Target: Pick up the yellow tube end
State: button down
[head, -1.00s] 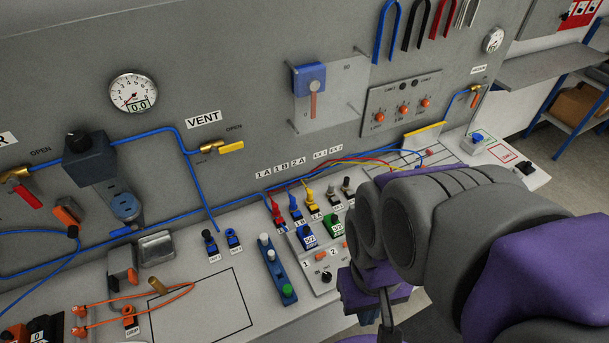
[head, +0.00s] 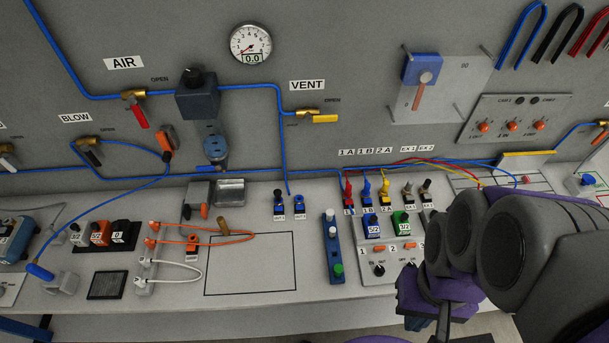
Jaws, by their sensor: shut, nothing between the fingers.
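The yellow tube end (head: 384,192) stands upright in the row of coloured fittings on the bench, under the label 2A. It is right of the blue tube end (head: 366,190) and the red tube end (head: 348,190). A thin yellow tube appears to run from it up and right along the wall, among red and blue tubes. My gripper (head: 424,305), purple and dark grey, is low on the right, in front of the fittings and well apart from the yellow end. It is shut and empty; my arm partly hides it.
A green block (head: 402,222) and a blue block (head: 373,226) sit just below the fittings. A blue strip with knobs (head: 333,248) stands left of them. A framed bare area (head: 250,268) lies further left. Gauges, valves and panels cover the wall behind.

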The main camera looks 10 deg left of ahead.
aim_at(386, 185)
jog(key=l+u, duration=0.2)
jog(key=u, duration=0.3)
jog(key=l+u, duration=0.2)
jog(key=u, duration=0.25)
jog(key=l+u, duration=0.2)
jog(key=u, duration=0.3)
jog(key=l+u, duration=0.15)
jog(key=u, duration=0.35)
jog(key=k+l+u, duration=0.25)
jog(key=k+l, duration=0.3)
jog(key=k+l+u, duration=0.3)
jog(key=k+l, duration=0.25)
jog(key=k, duration=0.05)
